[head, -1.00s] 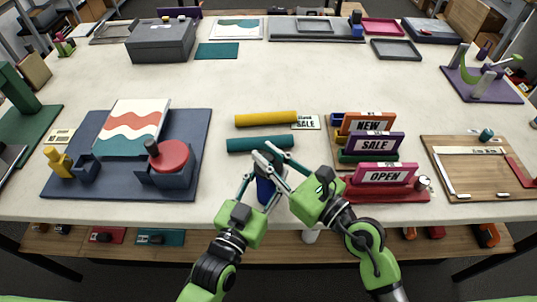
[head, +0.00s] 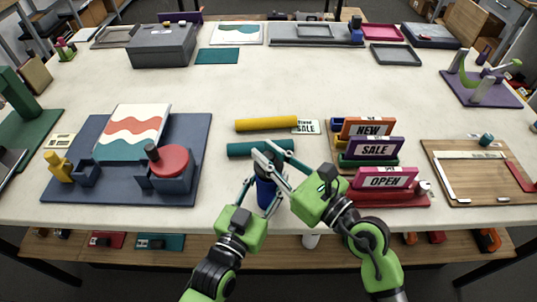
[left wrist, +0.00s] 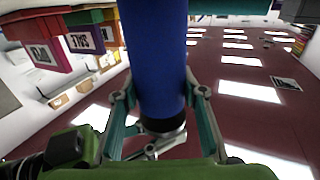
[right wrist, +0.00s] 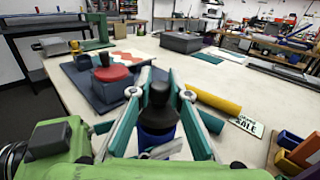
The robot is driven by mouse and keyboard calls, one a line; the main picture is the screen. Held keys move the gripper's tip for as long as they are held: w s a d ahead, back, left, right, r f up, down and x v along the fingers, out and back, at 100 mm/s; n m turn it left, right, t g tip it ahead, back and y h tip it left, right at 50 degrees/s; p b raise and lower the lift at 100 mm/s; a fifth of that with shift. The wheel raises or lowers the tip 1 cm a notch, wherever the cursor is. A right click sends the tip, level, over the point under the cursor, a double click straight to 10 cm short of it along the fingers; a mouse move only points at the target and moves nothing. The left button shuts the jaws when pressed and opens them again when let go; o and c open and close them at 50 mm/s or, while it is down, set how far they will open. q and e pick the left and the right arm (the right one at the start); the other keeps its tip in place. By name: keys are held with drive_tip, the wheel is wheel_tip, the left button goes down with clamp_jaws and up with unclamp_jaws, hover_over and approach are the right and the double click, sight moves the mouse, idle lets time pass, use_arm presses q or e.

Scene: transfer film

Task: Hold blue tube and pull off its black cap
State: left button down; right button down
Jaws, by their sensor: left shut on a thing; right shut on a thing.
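The blue tube (head: 265,193) stands upright near the table's front edge, between my two arms. In the left wrist view the blue tube (left wrist: 155,55) fills the middle, between the fingers of my left gripper (left wrist: 160,96), which is shut on it. The black cap (right wrist: 158,95) sits on the tube's top end in the right wrist view, with a little blue below it. My right gripper (right wrist: 160,92) is shut on the cap, its fingers on either side. In the head view my right gripper (head: 270,156) partly hides the cap. I see no clear gap between cap and tube.
A teal tube (head: 250,149) and a yellow tube (head: 267,124) lie just behind. Signs in a holder (head: 385,178) stand close to the right. A dark blue board (head: 196,130) with a red round piece lies left. The table's middle is clear.

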sight(269, 155)
drive_tip(key=shift+r, duration=2.05)
use_arm(q)
drive_tip(key=c, duration=1.2)
unclamp_jaws()
